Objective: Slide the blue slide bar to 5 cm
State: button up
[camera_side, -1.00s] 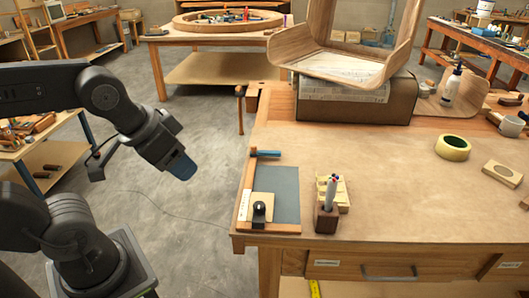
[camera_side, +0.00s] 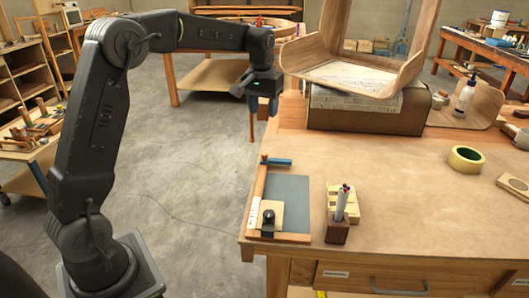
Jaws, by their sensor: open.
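The blue slide bar (camera_side: 279,162) is a short bar at the far end of a wooden-framed jig with a grey plate (camera_side: 287,193), near the table's left edge. A white scale strip (camera_side: 255,214) runs along the jig's left rail at the near end; its marks are too small to read. A black knob (camera_side: 267,222) stands on a light wooden block at the near end. My gripper (camera_side: 266,112) points down, open and empty, above and behind the blue slide bar, apart from it.
A pen holder (camera_side: 338,228) with pens and a light block stand just right of the jig. A tape roll (camera_side: 466,159) lies farther right. A bent wood piece on a box (camera_side: 370,113) stands at the back. The middle of the tabletop is clear.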

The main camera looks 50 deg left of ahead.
aim_at(264, 153)
jog(key=shift+n+g, duration=0.3)
jog(key=a+f, duration=0.1)
jog(key=f, duration=0.4)
jog(key=w+f, duration=0.1)
jog(key=f, duration=0.5)
jog(key=w+a+f, duration=0.1)
jog(key=f, duration=0.5)
jog(key=shift+w+a, duration=0.25)
jog(key=shift+a, duration=0.1)
grip_shut()
